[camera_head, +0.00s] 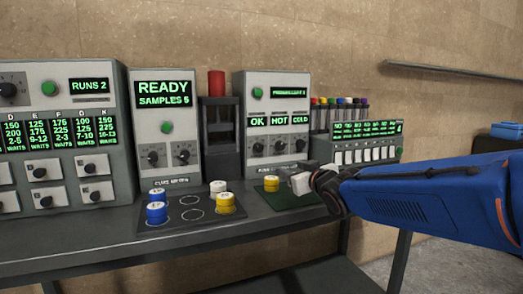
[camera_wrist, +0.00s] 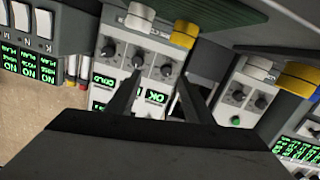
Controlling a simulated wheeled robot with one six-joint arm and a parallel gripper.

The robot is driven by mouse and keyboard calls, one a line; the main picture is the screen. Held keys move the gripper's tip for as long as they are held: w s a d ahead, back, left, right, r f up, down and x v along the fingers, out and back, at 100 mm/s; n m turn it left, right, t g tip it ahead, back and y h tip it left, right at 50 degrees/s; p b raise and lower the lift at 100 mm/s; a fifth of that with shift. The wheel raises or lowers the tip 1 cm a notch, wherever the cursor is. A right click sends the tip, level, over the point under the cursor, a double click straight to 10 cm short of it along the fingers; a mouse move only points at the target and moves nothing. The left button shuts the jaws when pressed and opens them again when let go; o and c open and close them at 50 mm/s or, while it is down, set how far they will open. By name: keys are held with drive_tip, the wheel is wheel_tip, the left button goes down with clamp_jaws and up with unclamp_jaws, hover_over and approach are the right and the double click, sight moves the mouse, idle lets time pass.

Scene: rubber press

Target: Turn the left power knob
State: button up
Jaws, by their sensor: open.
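Dark round knobs sit in a row on the grey panel (camera_head: 265,90) marked OK, HOT and COLD, which also shows upside down in the wrist view (camera_wrist: 128,78). The READY panel (camera_head: 168,128) beside it has two more knobs (camera_head: 153,157). I cannot read which is the left power knob. My gripper (camera_head: 318,180) is open and empty, in front of and right of the OK panel. In the wrist view its two dark fingers (camera_wrist: 158,78) stand apart, pointing toward the row of knobs (camera_wrist: 138,60). I cannot tell whether they touch any.
A green mat (camera_head: 293,203) with a yellow (camera_head: 271,184) and a white jar (camera_head: 300,184) lies below the OK panel. A dark tray (camera_head: 178,220) with several jars is left of it. A red-topped press (camera_head: 217,84) stands between panels. A switch box (camera_head: 360,153) is at right.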

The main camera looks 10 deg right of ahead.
sight(260, 148)
drive_tip(key=shift+n+t+y, duration=0.4)
drive_tip(key=shift+n+y, duration=0.2)
drive_tip(key=shift+y, duration=0.2)
drive_tip(key=x, duration=0.6)
drive_tip(key=a+r+x, duration=0.1)
drive_tip(key=x, duration=0.6)
drive_tip(key=r+x, duration=0.1)
drive_tip(key=x, duration=0.6)
drive_tip(key=shift+s+a+r, duration=0.1)
drive_tip(key=shift+s+a, duration=0.05)
drive_tip(key=shift+a, duration=0.15)
drive_tip(key=c, duration=1)
